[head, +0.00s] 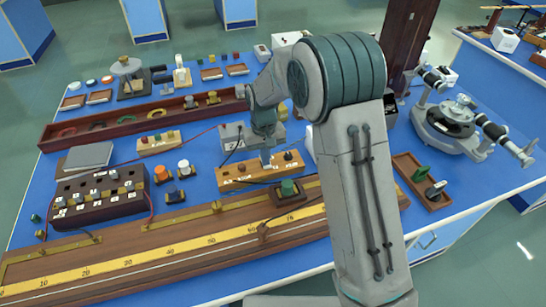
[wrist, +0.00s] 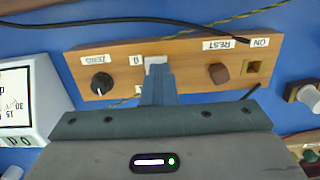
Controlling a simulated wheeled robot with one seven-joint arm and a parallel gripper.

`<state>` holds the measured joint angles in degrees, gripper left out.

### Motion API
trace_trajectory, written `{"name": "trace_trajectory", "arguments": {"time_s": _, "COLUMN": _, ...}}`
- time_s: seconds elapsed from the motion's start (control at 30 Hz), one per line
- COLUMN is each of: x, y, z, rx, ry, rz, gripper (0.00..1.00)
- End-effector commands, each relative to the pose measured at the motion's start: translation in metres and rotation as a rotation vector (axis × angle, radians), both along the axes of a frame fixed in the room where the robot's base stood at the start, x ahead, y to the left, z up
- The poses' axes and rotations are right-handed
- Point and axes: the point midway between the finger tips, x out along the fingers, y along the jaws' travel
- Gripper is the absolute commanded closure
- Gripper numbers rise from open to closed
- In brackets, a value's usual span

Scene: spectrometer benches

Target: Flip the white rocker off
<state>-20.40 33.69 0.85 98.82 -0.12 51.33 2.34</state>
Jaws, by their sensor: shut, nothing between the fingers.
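The wooden switch box (head: 232,182) lies on the blue bench, and its top fills the middle of the wrist view (wrist: 190,75). A whitish piece, seemingly the white rocker (wrist: 155,60), shows at my fingertips beside a small "0" label. My gripper (wrist: 157,75) is shut and empty, with its fingertips over or against this piece. I cannot tell whether they touch. The fingers hide much of the rocker, so its tilt is unclear. In the head view my gripper (head: 266,158) points down at the box's middle.
The box also carries a black knob (wrist: 101,83), a brown knob (wrist: 219,73) and a square brass-coloured socket (wrist: 257,67). A black cable (wrist: 150,20) runs behind it. A white meter (wrist: 28,100) stands left. A long wooden scale rail (head: 180,253) lies in front.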

Motion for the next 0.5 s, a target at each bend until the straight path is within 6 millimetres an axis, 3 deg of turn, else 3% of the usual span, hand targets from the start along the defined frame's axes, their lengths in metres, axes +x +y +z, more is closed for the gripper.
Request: {"name": "trace_trajectory", "arguments": {"time_s": 0.5, "x": 0.011, "y": 0.003, "z": 0.001, "rx": -0.006, "ry": 0.005, "rz": 0.001, "gripper": 1.00}}
